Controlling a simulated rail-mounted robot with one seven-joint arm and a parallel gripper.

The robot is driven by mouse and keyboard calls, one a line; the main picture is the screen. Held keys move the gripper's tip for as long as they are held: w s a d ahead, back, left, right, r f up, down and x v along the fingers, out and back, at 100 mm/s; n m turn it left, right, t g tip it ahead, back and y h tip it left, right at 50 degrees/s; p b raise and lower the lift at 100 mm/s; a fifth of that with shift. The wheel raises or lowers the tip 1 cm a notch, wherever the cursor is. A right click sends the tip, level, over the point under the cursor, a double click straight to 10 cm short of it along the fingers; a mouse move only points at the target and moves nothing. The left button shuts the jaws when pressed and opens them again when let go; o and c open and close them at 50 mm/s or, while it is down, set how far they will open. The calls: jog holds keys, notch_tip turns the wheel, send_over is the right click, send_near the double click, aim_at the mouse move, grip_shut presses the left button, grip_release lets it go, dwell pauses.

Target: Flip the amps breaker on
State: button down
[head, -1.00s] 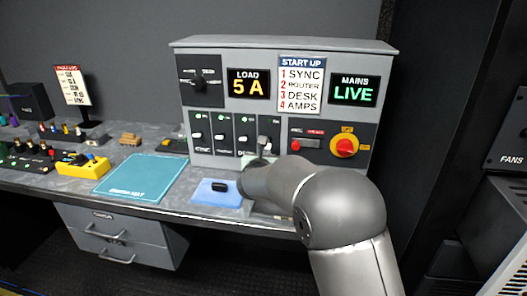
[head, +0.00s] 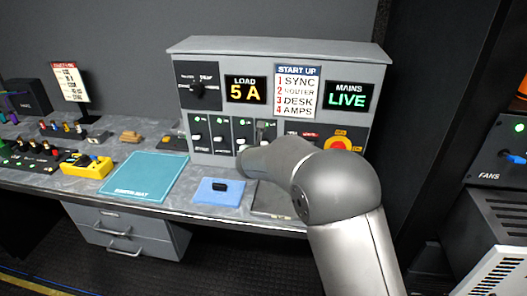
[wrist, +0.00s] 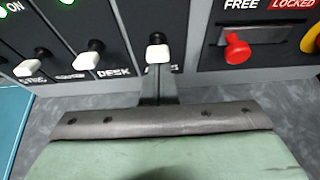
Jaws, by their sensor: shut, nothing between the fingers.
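The breaker row on the grey console shows in the head view, with white-tipped black levers such as the desk breaker (head: 242,141). The amps breaker is the rightmost, largely hidden behind my gripper (head: 263,132) in that view. In the wrist view, the amps lever (wrist: 157,52) stands straight above my shut, empty gripper (wrist: 159,85). The fingertips are at or just below its white tip; I cannot tell if they touch. The desk lever (wrist: 90,56) is to its left. The amps label is mostly covered by the fingers, and its on or off position is unclear.
The load display (head: 246,89) reads 5 A and the mains display (head: 345,95) LIVE. A blue pad (head: 218,198) lies on the desk.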

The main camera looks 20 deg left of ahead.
jog(key=shift+r, duration=0.1)
dwell(0.3)
notch_tip(320, 180, down, 5)
jog(key=s+b, duration=0.1)
jog(key=b, duration=0.5)
jog(key=s+d+r, duration=0.2)
jog(key=s+r, duration=0.5)
jog(key=s, duration=0.1)
jog(key=shift+r, duration=0.2)
jog(key=s+d+f+m+g+h, duration=0.1)
jog(key=s+d+m+g+h, duration=0.15)
jog(key=d+m, duration=0.95)
jog(key=s+d+f+m+g+h, duration=0.15)
jog(key=s+d+m+h, duration=0.35)
jog(key=d, duration=1.3)
jog(key=s+d+f+m+g+y, duration=0.15)
jog(key=s+d+m+g, duration=0.25)
jog(key=s+d+m, duration=0.4)
jog(key=s+d+f+m+g+y, duration=0.1)
jog(key=s+f+m+g, duration=0.1)
jog(key=s+m, duration=0.4)
jog(key=s+d+f+m+g+y, duration=0.1)
jog(key=s+m+g+y, duration=0.1)
jog(key=s+m, duration=0.5)
jog(key=shift+s+d+f+p, duration=0.3)
jog(key=shift+s+d+f, duration=0.1)
jog(key=shift+s, duration=0.05)
